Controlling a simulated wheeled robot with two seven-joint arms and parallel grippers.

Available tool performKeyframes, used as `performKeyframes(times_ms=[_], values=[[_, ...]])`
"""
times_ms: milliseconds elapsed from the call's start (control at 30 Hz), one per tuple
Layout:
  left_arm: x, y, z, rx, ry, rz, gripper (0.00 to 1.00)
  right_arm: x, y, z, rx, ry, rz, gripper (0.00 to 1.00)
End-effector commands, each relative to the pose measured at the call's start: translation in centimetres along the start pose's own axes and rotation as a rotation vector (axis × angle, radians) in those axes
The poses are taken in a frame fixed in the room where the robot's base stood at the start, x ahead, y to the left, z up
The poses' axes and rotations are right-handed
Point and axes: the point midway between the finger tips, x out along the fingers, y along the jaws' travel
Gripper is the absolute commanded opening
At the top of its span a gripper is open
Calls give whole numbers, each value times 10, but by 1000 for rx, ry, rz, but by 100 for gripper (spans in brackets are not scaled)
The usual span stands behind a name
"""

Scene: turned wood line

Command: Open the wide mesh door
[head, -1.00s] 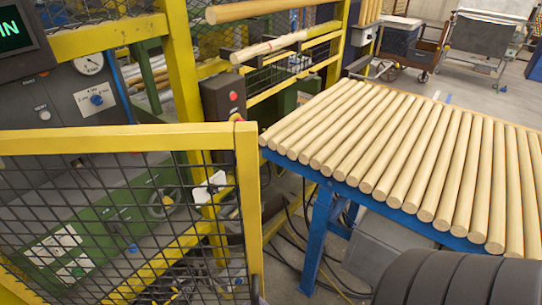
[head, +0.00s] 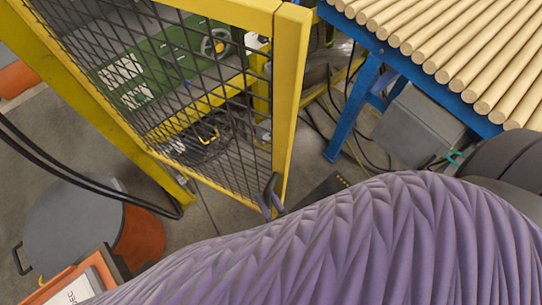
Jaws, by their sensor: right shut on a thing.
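The wide mesh door (head: 292,95) has a yellow frame and black wire mesh and stands upright in the upper middle of the head view. My right gripper (head: 270,197) is at the lower part of the door's right-hand upright and is shut on the door there. It looks small and dark purple, and what exactly lies between its fingers is too small to see. My purple-sleeved arm crosses the bottom of the view and hides the floor below the door. My left gripper is not in view.
A blue-framed table (head: 400,68) with several wooden rods (head: 450,52) stands right of the door. A grey box (head: 418,125) sits under it. Black hoses, a grey round bin (head: 75,225) and an orange labelled container (head: 88,283) are at the left. Green machinery (head: 150,68) shows through the mesh.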

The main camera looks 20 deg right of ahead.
Motion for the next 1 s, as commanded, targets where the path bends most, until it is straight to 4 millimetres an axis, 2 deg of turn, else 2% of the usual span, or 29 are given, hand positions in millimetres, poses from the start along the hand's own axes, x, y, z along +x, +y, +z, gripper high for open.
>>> performKeyframes(times_ms=[167,200,333,567,667,900,1000], values=[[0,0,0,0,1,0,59,0,0,0,0,-1,-1,0],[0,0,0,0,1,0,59,0,0,0,0,-1,-1,26],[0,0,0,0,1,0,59,0,0,0,0,-1,0,53],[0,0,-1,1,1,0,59,0,0,0,1,-1,1,53],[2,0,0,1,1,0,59,-8,0,1,1,-3,0,53],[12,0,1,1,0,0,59,-68,0,3,1,-6,0,53],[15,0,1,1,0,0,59,-87,0,3,1,-4,0,53]])
